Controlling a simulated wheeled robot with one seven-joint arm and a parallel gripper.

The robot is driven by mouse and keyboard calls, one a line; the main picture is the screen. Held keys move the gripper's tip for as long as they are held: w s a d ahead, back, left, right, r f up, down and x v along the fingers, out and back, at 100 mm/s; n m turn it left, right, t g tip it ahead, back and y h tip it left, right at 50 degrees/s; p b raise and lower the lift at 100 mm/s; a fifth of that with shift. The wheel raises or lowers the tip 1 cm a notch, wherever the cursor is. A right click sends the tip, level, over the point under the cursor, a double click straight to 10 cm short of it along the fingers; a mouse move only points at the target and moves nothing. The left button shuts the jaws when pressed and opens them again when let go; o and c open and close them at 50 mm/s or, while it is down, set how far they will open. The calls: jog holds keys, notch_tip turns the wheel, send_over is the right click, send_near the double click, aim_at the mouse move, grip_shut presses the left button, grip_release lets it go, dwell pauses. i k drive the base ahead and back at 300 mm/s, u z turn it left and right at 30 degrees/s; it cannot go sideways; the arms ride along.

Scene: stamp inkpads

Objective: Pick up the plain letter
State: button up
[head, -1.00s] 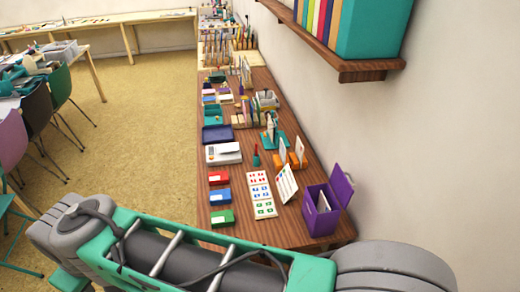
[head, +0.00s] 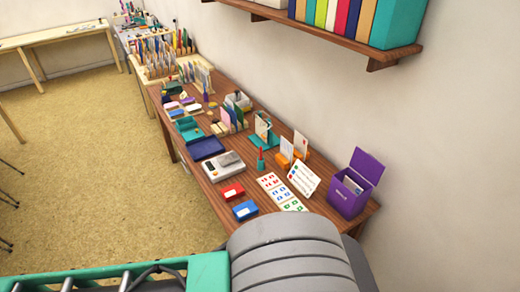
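I cannot tell for certain which item is the plain letter. A white piece lies on the pale scale (head: 226,173) on the wooden table. White cards stand upright in orange holders (head: 286,149), and another white card (head: 262,126) stands in a teal holder behind them. A purple box (head: 349,193) with its lid open holds pale paper at the table's right end. A red inkpad (head: 231,193) and a blue inkpad (head: 245,211) lie near the front edge. My gripper is not in view; only my arm crosses the bottom.
A navy tray (head: 206,148) and a teal tray (head: 188,128) lie farther back. A wall shelf with books (head: 330,27) overhangs.

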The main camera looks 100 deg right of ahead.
aim_at(300, 143)
jog(key=i, duration=1.3)
jog(key=z, duration=3.55)
jog(key=i, duration=1.95)
jog(key=u, duration=0.55)
